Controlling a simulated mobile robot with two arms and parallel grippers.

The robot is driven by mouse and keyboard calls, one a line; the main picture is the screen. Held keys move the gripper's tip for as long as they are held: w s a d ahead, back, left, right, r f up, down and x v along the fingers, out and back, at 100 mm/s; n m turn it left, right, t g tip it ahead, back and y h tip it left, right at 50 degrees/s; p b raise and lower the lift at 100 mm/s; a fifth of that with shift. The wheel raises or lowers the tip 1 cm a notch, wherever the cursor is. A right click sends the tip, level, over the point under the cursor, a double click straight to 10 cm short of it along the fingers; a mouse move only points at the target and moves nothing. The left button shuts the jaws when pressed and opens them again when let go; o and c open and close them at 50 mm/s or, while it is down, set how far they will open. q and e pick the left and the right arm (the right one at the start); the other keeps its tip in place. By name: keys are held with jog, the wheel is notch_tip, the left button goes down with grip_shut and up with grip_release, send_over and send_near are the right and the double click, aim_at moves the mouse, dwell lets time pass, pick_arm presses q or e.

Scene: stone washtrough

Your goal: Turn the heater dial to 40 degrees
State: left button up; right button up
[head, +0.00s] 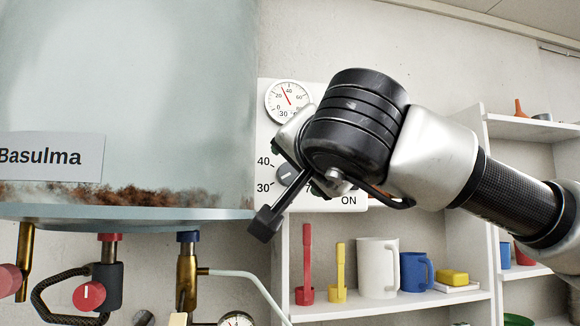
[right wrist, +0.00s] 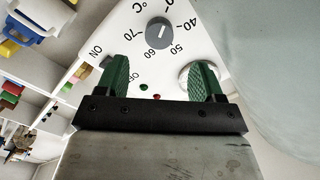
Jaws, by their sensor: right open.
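The grey round heater dial (head: 287,173) is on a white panel (head: 267,130), partly covered by my right gripper (head: 297,169). In the right wrist view the dial (right wrist: 159,32) shows whole, with numbers including 40, 50, 60 and 70 around it. Its white mark points up in that picture, toward a number cut by the top edge; I cannot read its exact setting. My right gripper (right wrist: 160,78) is open and empty, its green fingers apart. The dial appears beyond the fingertips, between them sideways, with no visible contact. My left gripper is not in view.
A round thermometer (head: 289,101) sits above the dial. A large tank (head: 130,90) stands left of the panel, with pipes and a red knob (head: 89,296) below. Shelves (head: 420,302) with mugs (head: 377,268) are behind my arm. ON and OFF labels (right wrist: 97,50) lie near one finger.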

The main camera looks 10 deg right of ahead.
aim_at(291, 173)
jog(key=w+p, duration=0.2)
jog(key=w, duration=0.3)
jog(key=shift+w+r, duration=0.1)
jog(key=shift+w, duration=0.15)
jog(key=shift+w+p, duration=0.35)
jog(key=shift+w, duration=0.9)
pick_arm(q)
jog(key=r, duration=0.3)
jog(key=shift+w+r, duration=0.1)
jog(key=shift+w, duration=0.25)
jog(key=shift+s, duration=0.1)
pick_arm(e)
jog(key=shift+w+f, duration=0.1)
jog(key=shift+f, duration=0.1)
jog(key=shift+c, duration=0.3)
